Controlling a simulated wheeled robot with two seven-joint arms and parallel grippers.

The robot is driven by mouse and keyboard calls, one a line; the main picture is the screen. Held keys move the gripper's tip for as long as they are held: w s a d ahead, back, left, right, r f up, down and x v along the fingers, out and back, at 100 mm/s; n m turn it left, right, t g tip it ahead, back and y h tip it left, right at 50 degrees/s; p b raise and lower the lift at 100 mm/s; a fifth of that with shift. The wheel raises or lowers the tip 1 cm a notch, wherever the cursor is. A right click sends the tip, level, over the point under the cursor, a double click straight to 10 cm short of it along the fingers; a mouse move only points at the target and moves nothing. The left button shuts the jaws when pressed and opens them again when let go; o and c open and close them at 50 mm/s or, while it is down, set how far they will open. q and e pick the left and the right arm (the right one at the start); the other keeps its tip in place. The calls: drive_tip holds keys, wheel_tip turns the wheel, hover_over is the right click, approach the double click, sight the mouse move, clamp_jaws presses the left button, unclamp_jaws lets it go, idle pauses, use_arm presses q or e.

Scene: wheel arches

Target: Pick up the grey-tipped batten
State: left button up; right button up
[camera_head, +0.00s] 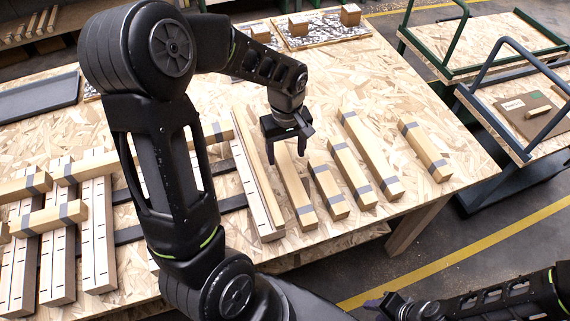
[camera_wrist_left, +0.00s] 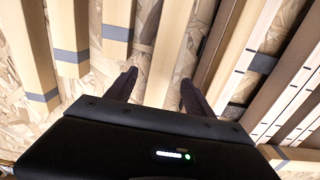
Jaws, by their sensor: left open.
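Several pale wooden battens with grey bands lie side by side on the right half of the table. My left gripper (camera_head: 288,143) is open and empty above the far part of one batten (camera_head: 295,190), which has a grey band near its near end. In the left wrist view the open fingers (camera_wrist_left: 158,90) straddle the line of this batten (camera_wrist_left: 170,45), but contact cannot be told. To its right are a short batten with two grey bands (camera_head: 328,187) and longer grey-banded battens (camera_head: 370,155). My right gripper (camera_head: 388,303) is low at the right, its jaws unclear.
A long plain batten and a marked white-faced strip (camera_head: 258,185) lie close left of the gripper. Slatted frames (camera_head: 60,235) fill the table's left side. Small wood blocks on a patterned sheet (camera_head: 320,28) lie at the back. Carts (camera_head: 520,105) stand beyond the right edge.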

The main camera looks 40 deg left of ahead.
sight(285, 162)
use_arm(q)
drive_tip(key=shift+f, duration=0.2)
drive_tip(key=f, duration=0.3)
drive_tip(key=f+p, duration=0.1)
drive_tip(key=f, duration=0.1)
drive_tip(key=shift+a, duration=0.25)
drive_tip(key=shift+c, duration=0.5)
clamp_jaws()
idle(0.4)
drive_tip(key=shift+w, duration=0.1)
